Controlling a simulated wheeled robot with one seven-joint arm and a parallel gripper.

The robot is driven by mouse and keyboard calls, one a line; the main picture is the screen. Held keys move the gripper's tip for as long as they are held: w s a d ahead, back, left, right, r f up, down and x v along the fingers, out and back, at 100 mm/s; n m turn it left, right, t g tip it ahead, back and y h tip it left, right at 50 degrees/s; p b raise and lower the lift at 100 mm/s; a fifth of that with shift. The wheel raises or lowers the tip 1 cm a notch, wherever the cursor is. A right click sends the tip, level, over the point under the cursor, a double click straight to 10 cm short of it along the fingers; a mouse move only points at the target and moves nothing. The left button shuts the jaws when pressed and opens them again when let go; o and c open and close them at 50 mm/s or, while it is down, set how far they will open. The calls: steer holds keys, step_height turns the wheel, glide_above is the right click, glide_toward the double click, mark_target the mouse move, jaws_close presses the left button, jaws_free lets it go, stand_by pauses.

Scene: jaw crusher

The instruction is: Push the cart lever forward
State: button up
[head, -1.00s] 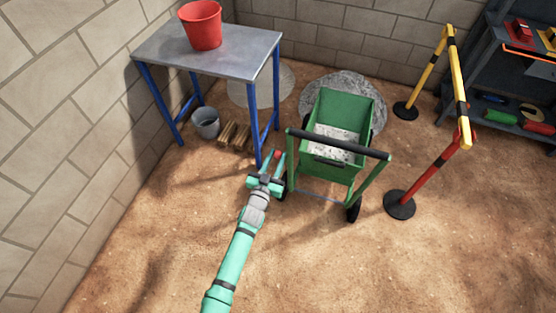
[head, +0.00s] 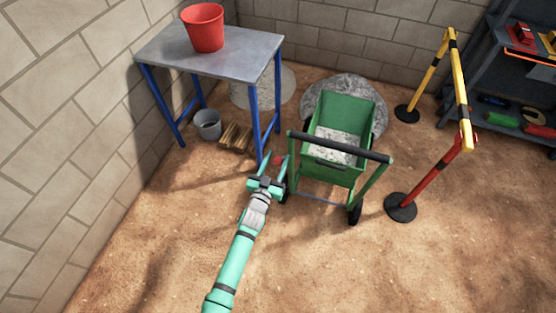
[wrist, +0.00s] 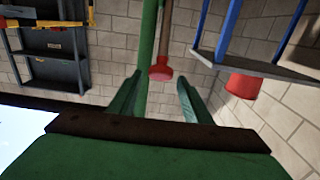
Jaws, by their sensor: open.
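The green cart (head: 338,168) stands on the dirt floor, with pale rubble in its bin and a black handle bar (head: 338,147) across its near side. The cart lever shows as a small red knob (head: 279,160) at the cart's left side. In the wrist view it is a brownish rod ending in a red knob (wrist: 161,70). My gripper (head: 276,155) is open beside the cart's left handle post. In both views the knob appears between the two fingers. In the wrist view my gripper (wrist: 159,80) shows a gap on each side of the knob; contact cannot be told.
A metal table (head: 215,55) with blue legs and a red bucket (head: 203,27) stands at back left, close to my gripper. A grey bucket (head: 207,124) is below. A barrier post (head: 430,178) stands right of the cart. Floor in front is clear.

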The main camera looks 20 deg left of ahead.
steer(key=shift+s+a, duration=0.25)
steer(key=shift+s, duration=0.25)
steer(key=s, duration=0.9)
steer(key=shift+s+d, duration=0.2)
steer(key=shift+s, duration=0.2)
